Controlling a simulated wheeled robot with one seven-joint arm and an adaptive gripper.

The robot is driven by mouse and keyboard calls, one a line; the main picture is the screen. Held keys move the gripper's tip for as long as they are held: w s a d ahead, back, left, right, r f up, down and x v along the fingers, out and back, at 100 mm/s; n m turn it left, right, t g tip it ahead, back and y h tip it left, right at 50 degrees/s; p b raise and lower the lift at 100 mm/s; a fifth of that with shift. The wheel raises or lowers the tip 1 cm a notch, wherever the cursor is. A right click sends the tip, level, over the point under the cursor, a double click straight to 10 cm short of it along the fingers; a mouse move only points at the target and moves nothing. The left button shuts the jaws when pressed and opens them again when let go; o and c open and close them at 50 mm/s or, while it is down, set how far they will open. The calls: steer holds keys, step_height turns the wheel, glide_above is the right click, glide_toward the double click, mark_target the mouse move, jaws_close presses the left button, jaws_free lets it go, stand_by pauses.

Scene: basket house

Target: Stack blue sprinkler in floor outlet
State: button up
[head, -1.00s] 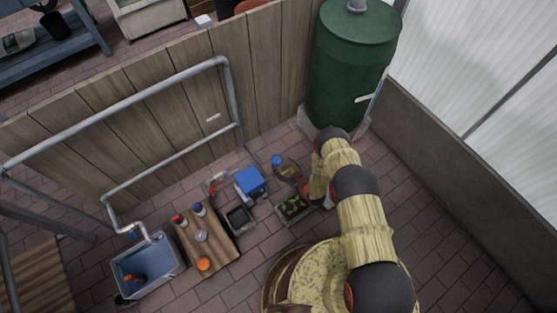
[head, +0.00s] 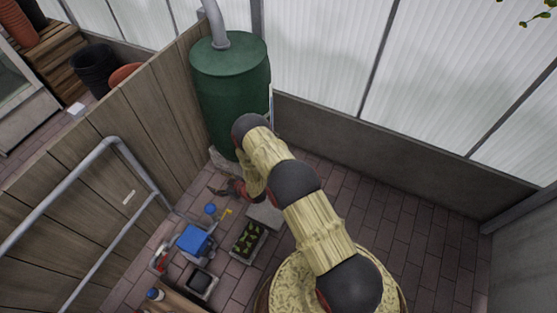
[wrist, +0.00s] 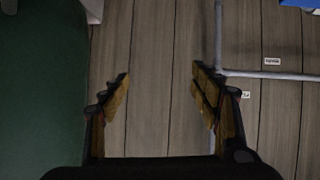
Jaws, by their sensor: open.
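A small blue-topped piece (head: 210,209) with a yellow part (head: 227,212) beside it is on the brick floor near the fence; it may be the blue sprinkler, but it is too small to be sure. I cannot make out the floor outlet. My gripper (head: 228,188) is low in front of the green barrel, just above and right of the blue piece in the head view. In the wrist view my gripper (wrist: 160,72) is open and empty, its fingers spread in front of the wooden fence (wrist: 155,110).
The green barrel (head: 230,95) stands in the corner. A blue box (head: 195,240), a planter with seedlings (head: 248,240) and a dark tray (head: 200,282) sit on the floor. A metal pipe (head: 135,160) runs along the fence. The brick floor at right is clear.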

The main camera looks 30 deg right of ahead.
steer(key=w+d+r+m+h, duration=0.1)
steer(key=w+d+r, duration=0.25)
steer(key=r, duration=0.75)
steer(key=w+d+r+h, duration=0.2)
steer(key=w+r, duration=0.3)
steer(key=r, duration=0.6)
steer(key=s+d+r+m+g+h, duration=0.1)
steer(key=s+d+r, duration=0.15)
steer(key=r, duration=0.75)
steer(key=s+d+r+m+g+h, duration=0.1)
steer(key=s+d+r, duration=0.15)
steer(key=r, duration=0.85)
steer(key=s+d+r+m+g+h, duration=0.1)
steer(key=s+r+m, duration=0.1)
steer(key=s+r, duration=1.6)
steer(key=s+a+r+m+g, duration=0.1)
steer(key=s+r+g, duration=0.1)
steer(key=s, duration=2.4)
steer(key=shift+s+r+m, duration=0.15)
steer(key=shift+r+m, duration=0.25)
